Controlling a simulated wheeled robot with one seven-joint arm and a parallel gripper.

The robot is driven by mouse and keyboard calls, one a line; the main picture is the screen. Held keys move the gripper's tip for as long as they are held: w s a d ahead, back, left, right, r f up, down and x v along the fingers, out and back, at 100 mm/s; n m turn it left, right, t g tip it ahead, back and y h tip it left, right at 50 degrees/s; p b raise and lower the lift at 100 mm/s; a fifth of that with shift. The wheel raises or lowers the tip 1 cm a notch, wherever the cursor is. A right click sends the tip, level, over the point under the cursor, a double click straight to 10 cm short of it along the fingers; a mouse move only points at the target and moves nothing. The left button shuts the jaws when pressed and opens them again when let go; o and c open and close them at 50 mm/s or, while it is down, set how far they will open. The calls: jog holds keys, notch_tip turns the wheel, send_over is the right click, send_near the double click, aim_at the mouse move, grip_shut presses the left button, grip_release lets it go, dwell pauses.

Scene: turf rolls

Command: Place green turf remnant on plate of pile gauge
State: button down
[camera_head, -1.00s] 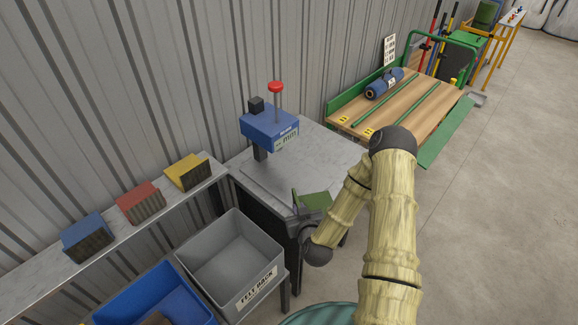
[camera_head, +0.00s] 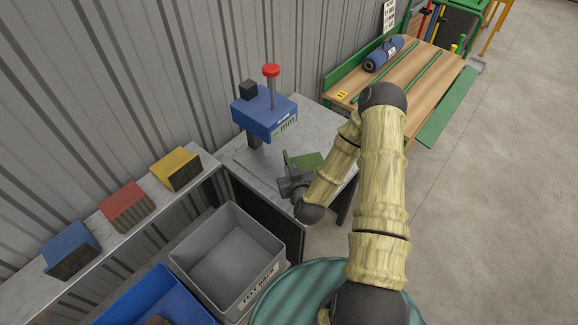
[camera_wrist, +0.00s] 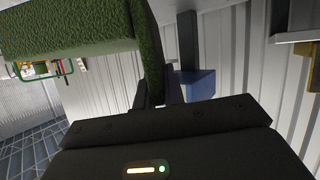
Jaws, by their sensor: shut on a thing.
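The green turf remnant (camera_head: 308,161) is an angled piece, one face standing and one lying out sideways. My gripper (camera_head: 290,176) is shut on its standing part and holds it over the right front part of the gauge bench; I cannot tell its height. In the wrist view the turf (camera_wrist: 75,32) runs across the upper left, with its narrow part between the fingers (camera_wrist: 158,92). The pile gauge (camera_head: 264,115) has a blue head with a red knob, behind and left of my gripper. Its flat grey plate (camera_head: 258,164) lies bare below the head.
A grey bin (camera_head: 183,258) and a blue bin (camera_head: 150,292) stand in front. A shelf (camera_head: 150,212) at left holds blue, red and yellow sample blocks. A wooden cutting table (camera_head: 425,80) with a blue roller stands at back right. A grey wall runs behind.

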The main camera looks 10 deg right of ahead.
jog(key=shift+s+d+f+n+y+b, duration=0.1)
jog(key=shift+d+f+n+y+b, duration=0.15)
jog(key=shift+f+b, duration=0.55)
jog(key=shift+d+f+n+y+b, duration=0.15)
jog(key=shift+f+y+b, duration=0.1)
jog(key=shift+f+b, duration=0.5)
jog(key=shift+d+f+n+y+b, duration=0.15)
jog(key=shift+n+y+b, duration=0.15)
jog(key=shift+b, duration=0.55)
jog(key=shift+s+d+n+y+b, duration=0.15)
jog(key=shift+d+n+y+b, duration=0.2)
jog(key=shift+b, duration=0.4)
jog(key=shift+s+d+n+g+y+b, duration=0.4)
jog(key=shift+n+y+b, duration=0.35)
jog(key=shift+b, duration=0.4)
jog(key=s+d+r+n+g+y+b, duration=0.1)
jog(key=s+d+n+y+b, duration=0.2)
jog(key=s+d+b, duration=0.1)
jog(key=shift+s+g+y+b, duration=0.3)
jog(key=shift+s+y+b, duration=0.15)
jog(key=shift+b, duration=0.25)
